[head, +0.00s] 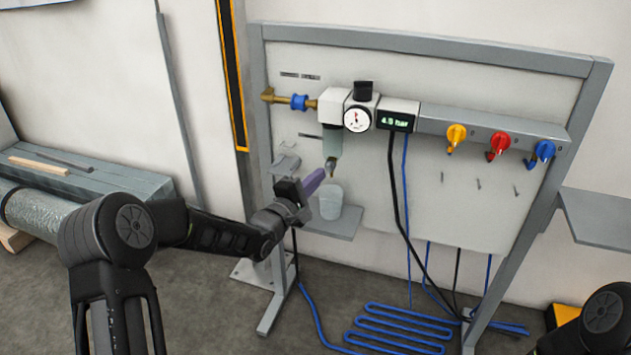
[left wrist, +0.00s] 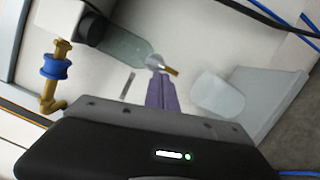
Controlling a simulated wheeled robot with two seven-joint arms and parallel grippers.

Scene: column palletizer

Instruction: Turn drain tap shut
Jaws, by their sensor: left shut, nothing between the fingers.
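The drain tap (head: 331,165) is a small grey and brass piece at the bottom of the clear filter bowl (head: 332,141) on the panel. It also shows in the left wrist view (left wrist: 168,69), with its brass end pointing to the right. My left gripper (head: 321,174) has purple fingers that are shut with nothing between them. Its tips are close beside the tap, just below it in the left wrist view; I cannot tell whether they touch it. My right gripper is out of view.
A clear cup (head: 331,201) stands on a small grey shelf (head: 338,224) below the tap. A gauge (head: 357,119) and a display reading 4.9 bar (head: 398,122) are above right. Yellow, red and blue valves (head: 498,143) line the rail. Blue hose (head: 400,330) lies coiled on the floor.

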